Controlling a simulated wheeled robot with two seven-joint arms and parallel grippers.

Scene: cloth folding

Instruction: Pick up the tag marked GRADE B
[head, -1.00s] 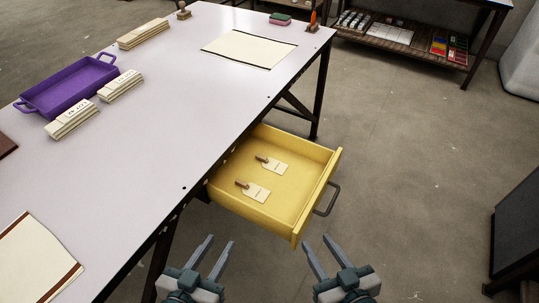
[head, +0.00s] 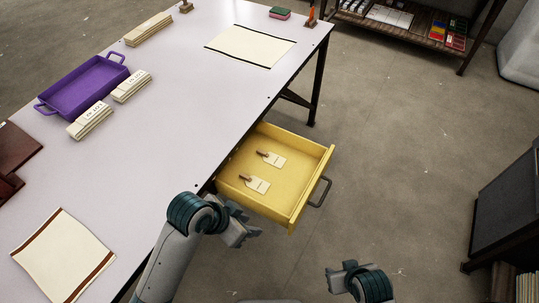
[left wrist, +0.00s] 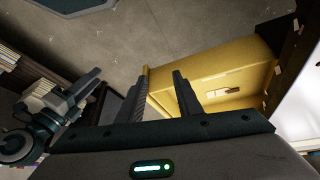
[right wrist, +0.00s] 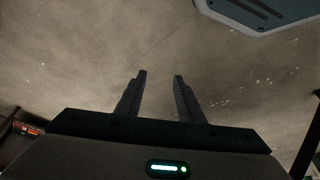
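Two pale tags, each with a brown piece at one end, lie flat in the open yellow drawer (head: 300,200). One tag (head: 273,159) is farther back and the other tag (head: 257,184) is nearer; their markings are too small to read. My left gripper (head: 244,232) is beside the drawer's near side, apart from the tags. In the left wrist view its fingers (left wrist: 158,85) are spread and empty, with the drawer beyond and one tag (left wrist: 229,91) inside. My right gripper (head: 343,272) is low, right of the drawer; its fingers (right wrist: 159,78) are spread over bare floor.
The drawer's dark handle (head: 320,191) sticks out to the right. The white table (head: 170,130) holds a purple tray (head: 82,87), stacks of pale blocks (head: 131,86) and a bordered mat (head: 63,254). A dark stand (head: 505,210) is at right. Open floor lies between.

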